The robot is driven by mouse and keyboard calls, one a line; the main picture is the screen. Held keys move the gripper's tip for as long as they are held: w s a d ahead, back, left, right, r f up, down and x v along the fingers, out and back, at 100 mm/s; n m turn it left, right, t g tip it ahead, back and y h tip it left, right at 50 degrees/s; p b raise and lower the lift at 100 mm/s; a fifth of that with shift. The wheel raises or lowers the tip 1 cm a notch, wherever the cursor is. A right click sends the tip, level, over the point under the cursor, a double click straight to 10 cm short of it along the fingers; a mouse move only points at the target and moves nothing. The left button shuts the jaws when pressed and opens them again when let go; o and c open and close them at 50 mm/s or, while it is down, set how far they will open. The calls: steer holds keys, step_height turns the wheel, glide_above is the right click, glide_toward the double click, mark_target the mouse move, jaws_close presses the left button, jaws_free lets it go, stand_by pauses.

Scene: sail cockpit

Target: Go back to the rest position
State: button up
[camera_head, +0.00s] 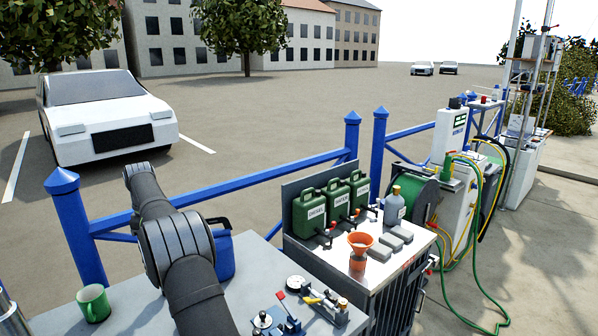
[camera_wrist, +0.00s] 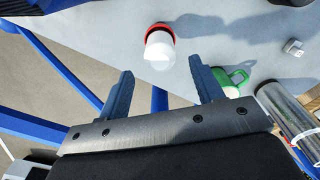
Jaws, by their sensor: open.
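My gripper (camera_wrist: 160,65) shows in the wrist view with its two fingers spread apart and nothing between them. A grey worktop with a white object with a red rim (camera_wrist: 160,48) lies beyond the fingertips. A green mug (camera_wrist: 235,78) shows just right of the right finger; I cannot tell the distance between them. In the head view my dark arm rises over the worktop at lower left, and my gripper cannot be made out there. The green mug (camera_head: 93,303) stands at the left on that worktop.
A blue container (camera_head: 224,255) is partly hidden behind my arm. Small fittings with a red lever (camera_head: 281,296) sit to its right. Green cans (camera_head: 309,211), an orange funnel (camera_head: 358,262) and a bottle (camera_head: 394,206) stand on the neighbouring cabinet. A blue railing (camera_head: 240,187) runs behind.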

step_height(320, 180, down, 7)
steer(key=shift+r, duration=1.75)
